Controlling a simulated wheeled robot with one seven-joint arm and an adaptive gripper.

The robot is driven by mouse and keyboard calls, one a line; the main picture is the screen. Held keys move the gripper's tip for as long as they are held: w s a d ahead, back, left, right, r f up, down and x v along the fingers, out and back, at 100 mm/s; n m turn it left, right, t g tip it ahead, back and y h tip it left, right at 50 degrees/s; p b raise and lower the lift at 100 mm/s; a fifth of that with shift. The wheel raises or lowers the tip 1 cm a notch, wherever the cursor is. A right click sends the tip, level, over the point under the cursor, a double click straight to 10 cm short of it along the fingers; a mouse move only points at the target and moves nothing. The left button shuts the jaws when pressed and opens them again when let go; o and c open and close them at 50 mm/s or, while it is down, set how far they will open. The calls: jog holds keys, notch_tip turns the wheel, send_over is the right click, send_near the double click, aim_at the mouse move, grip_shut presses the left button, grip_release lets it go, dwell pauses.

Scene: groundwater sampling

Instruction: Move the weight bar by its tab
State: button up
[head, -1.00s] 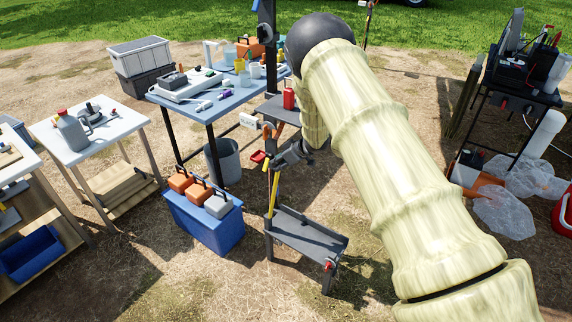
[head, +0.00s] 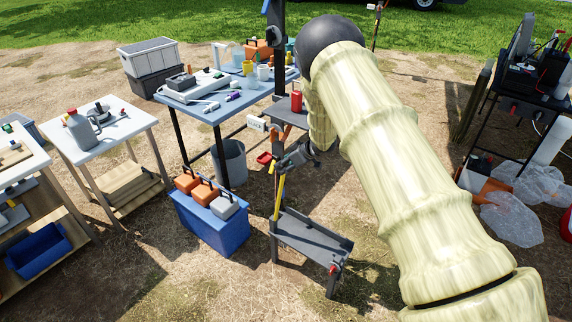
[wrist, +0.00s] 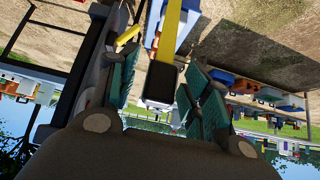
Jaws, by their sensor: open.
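My gripper (head: 281,164) is at the top of an upright yellow bar (head: 279,197) that rises from the low grey stand. In the wrist view, my gripper (wrist: 165,88) is open, with a teal-padded finger on each side. The yellow bar (wrist: 174,25) comes down from the top of that view. A dark block with a pale edge (wrist: 160,82) lies between the fingers at its end, with gaps visible beside it. I cannot tell whether this is the weight bar's tab. No weight bar is clearly recognizable.
The grey stand (head: 318,243) is below my gripper. A blue box (head: 208,230) with orange and grey cases is to its left. A blue-topped table (head: 207,113) stands behind, and a red bottle (head: 296,101) is near my arm. Bare ground lies in front.

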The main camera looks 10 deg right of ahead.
jog(key=v, duration=1.1)
jog(key=shift+d+r, duration=0.2)
jog(key=shift+s, duration=0.2)
